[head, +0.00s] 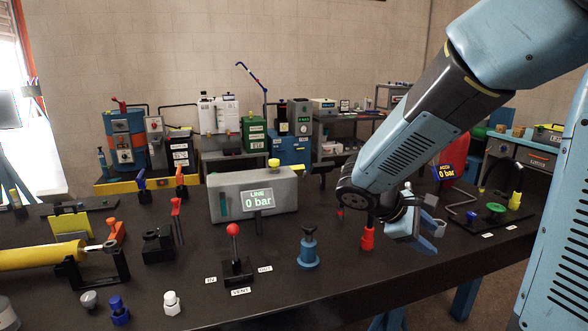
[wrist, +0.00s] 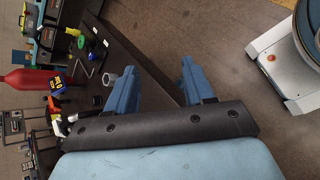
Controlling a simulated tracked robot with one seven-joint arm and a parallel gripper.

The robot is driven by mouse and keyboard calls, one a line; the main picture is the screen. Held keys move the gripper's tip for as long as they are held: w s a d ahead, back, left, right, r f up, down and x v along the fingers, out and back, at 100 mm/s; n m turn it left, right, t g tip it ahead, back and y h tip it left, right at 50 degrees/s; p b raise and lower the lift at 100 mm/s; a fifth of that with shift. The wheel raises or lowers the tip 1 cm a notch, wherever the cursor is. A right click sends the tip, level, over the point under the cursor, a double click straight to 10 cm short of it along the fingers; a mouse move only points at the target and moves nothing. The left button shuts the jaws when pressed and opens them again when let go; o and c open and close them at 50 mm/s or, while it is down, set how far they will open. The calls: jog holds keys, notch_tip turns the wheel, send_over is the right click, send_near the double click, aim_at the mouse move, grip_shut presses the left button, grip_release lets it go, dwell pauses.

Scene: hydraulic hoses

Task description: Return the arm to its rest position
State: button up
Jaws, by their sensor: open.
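My arm reaches in from the upper right in the head view, and my gripper (head: 424,238) hangs over the right front edge of the dark bench (head: 330,279). In the wrist view my gripper (wrist: 158,84) shows two blue fingers standing apart with nothing between them. One finger is near the bench edge and the other is over the brown floor. A red fitting (head: 367,236) stands on the bench just left of the gripper in the head view, apart from it.
A grey block with a "LINE 0 bar" display (head: 257,199), a red-knobbed lever (head: 234,250) and a blue valve (head: 309,250) stand left of the gripper.

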jog(key=s+a+r+m+t+y, duration=0.4)
jog(key=s+a+r+m+y, duration=0.1)
jog(key=s+r+m+y, duration=0.4)
jog(key=s+m+y, duration=0.1)
jog(key=s+m, duration=0.1)
jog(key=s, duration=0.1)
jog(key=shift+r+t, duration=0.35)
jog(key=shift+t, duration=0.05)
dwell(0.6)
